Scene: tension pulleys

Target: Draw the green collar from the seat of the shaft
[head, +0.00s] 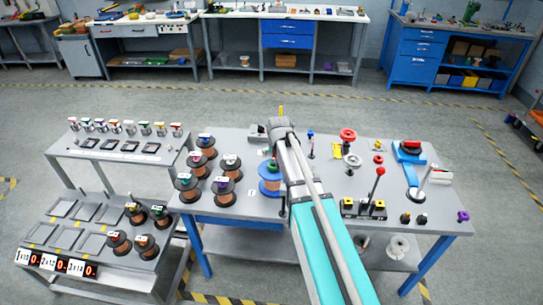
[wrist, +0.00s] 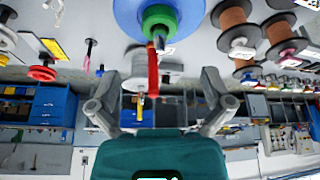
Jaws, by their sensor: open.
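The collar lies beyond the fingertips, near the top of the wrist view. A red bar (wrist: 152,68) runs just below the collar in that view.
Several copper spools (head: 198,160) stand left of the blue disc on the table. A red-knobbed lever (head: 377,183), red rings (head: 347,135) and a blue fixture (head: 408,152) stand to the right. A stepped rack with trays (head: 75,236) is at the left.

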